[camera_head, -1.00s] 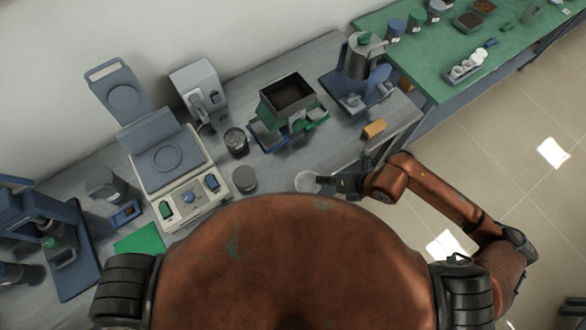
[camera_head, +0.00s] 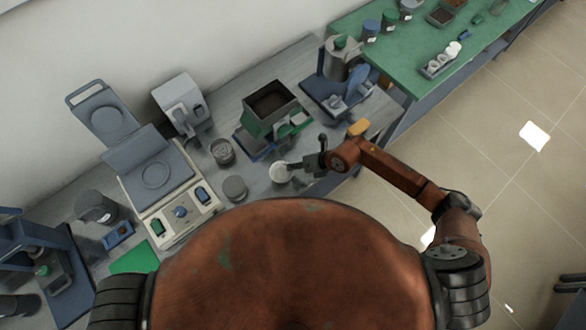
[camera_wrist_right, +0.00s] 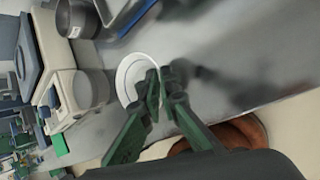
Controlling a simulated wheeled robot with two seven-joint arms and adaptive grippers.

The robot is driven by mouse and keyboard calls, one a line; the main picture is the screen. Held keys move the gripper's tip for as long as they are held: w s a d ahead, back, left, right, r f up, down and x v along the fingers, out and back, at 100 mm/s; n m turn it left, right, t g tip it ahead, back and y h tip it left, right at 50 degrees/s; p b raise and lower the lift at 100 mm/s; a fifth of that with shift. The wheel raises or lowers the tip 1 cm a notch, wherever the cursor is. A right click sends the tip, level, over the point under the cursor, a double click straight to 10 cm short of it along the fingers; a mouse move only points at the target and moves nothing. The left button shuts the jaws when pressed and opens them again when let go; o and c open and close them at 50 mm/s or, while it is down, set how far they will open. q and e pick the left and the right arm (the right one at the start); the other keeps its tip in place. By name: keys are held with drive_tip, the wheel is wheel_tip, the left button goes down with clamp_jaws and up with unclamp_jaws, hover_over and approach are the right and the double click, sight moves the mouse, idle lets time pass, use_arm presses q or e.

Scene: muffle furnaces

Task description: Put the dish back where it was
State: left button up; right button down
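The dish (camera_head: 280,172) is small, round and white, near the front edge of the grey bench, to the right of a short grey jar. In the right wrist view the dish (camera_wrist_right: 130,76) shows its rim between the green fingertips. My right gripper (camera_head: 296,168) reaches it from the right and is shut on its rim; its fingertips also show in the wrist view (camera_wrist_right: 161,82). I cannot tell whether the dish touches the bench or is held just above it. My left gripper is not in view.
The short grey jar (camera_head: 235,188) and a dark-lidded jar (camera_head: 222,152) stand left of the dish. A green-based hopper (camera_head: 270,104) stands behind it.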

drive_tip(key=shift+w+a+f, duration=0.1)
drive_tip(key=shift+w+f, duration=0.15)
drive_tip(key=shift+f, duration=1.6)
drive_tip(key=c, duration=2.6)
unclamp_jaws()
drive_tip(key=shift+c, duration=0.2)
drive_tip(key=o, duration=0.5)
drive_tip(key=v, duration=1.2)
